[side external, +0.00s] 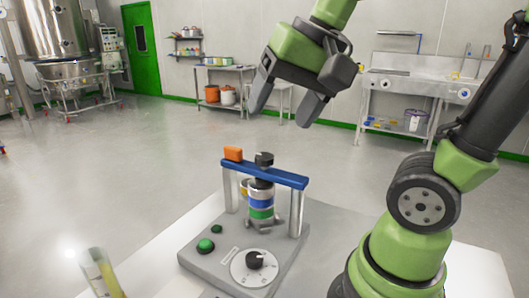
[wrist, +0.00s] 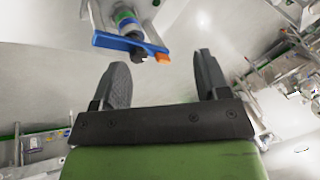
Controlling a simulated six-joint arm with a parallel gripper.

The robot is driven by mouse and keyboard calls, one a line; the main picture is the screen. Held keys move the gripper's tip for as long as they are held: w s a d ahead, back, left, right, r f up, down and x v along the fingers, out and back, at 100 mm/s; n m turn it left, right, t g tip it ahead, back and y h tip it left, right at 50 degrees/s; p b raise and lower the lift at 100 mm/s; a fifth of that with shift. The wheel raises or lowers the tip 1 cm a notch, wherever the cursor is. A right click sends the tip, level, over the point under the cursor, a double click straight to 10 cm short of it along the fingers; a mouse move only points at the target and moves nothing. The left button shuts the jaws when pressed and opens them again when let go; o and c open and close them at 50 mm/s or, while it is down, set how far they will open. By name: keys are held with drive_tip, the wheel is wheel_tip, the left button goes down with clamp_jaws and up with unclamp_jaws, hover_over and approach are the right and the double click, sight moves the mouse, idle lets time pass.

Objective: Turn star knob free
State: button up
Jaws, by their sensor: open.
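The black star knob (side external: 264,159) sits on top of the blue crossbar (side external: 285,177), above a banded stack (side external: 260,203) in a grey bench device. In the wrist view the black knob (wrist: 138,56) shows partly, beside the blue bar (wrist: 118,42), ahead of the fingers and a little left of their middle. My gripper (side external: 284,108) is open and empty, above the device and apart from the knob. Both of its fingers (wrist: 162,65) show in the wrist view with nothing between them.
An orange block (side external: 233,154) sits on the bar's left end. The grey base (side external: 215,262) carries a black dial (side external: 255,260) and green buttons (side external: 206,245). A clear container with yellow contents (side external: 102,275) stands at the table's left. The air around the bar is clear.

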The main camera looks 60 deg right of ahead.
drive_tip(key=w+d+m+g, duration=0.2)
drive_tip(key=w+d+m, duration=0.2)
drive_tip(key=w+m, duration=0.1)
drive_tip(key=m+g+h, duration=0.1)
drive_tip(key=m+g, duration=0.2)
drive_tip(key=m, duration=0.3)
hover_over(265, 155)
wheel_tip(265, 155, down, 4)
drive_tip(key=r, duration=0.1)
wheel_tip(265, 155, down, 10)
drive_tip(key=shift+f, duration=0.1)
drive_tip(key=c, duration=0.9)
